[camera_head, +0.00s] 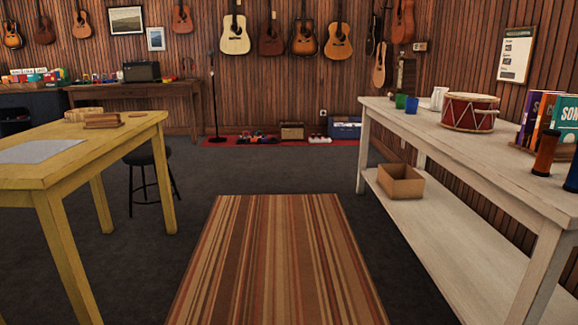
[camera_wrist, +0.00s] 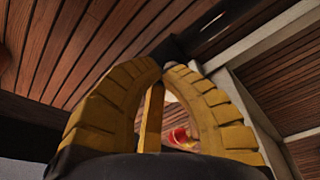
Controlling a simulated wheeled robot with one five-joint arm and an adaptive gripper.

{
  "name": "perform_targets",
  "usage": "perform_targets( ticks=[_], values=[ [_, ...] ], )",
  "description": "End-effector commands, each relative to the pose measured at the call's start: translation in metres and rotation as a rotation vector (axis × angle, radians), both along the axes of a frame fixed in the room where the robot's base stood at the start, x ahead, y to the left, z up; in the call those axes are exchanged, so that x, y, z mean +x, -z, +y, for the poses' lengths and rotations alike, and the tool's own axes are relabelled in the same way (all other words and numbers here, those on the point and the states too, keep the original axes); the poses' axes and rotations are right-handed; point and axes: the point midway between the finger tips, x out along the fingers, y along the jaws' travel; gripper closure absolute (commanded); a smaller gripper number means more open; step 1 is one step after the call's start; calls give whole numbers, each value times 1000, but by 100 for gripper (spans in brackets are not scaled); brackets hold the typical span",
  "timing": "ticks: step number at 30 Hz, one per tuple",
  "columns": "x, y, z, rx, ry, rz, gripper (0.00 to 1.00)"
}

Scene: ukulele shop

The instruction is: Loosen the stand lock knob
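In the wrist view my gripper (camera_wrist: 168,68) has two curved, ribbed yellow fingers whose tips come close together at the top. I see nothing clearly held between them, and I cannot tell if the tips touch. My gripper does not show in the head view, and I cannot make out the stand in the wrist view.
A yellow table (camera_head: 60,166) stands at left with a black stool (camera_head: 148,158) behind it. A long pale bench (camera_head: 470,150) runs along the right. A striped rug (camera_head: 275,260) covers the open floor between. A red mat (camera_head: 310,141) with small items lies ahead.

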Motion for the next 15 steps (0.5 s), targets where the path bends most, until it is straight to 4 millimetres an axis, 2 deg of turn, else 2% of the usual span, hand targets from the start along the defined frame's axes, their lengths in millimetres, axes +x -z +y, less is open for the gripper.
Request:
perform_targets(
  ticks=[15],
  values=[
    [-6, -1, 0, -4, 8, -2, 100]
  ],
)
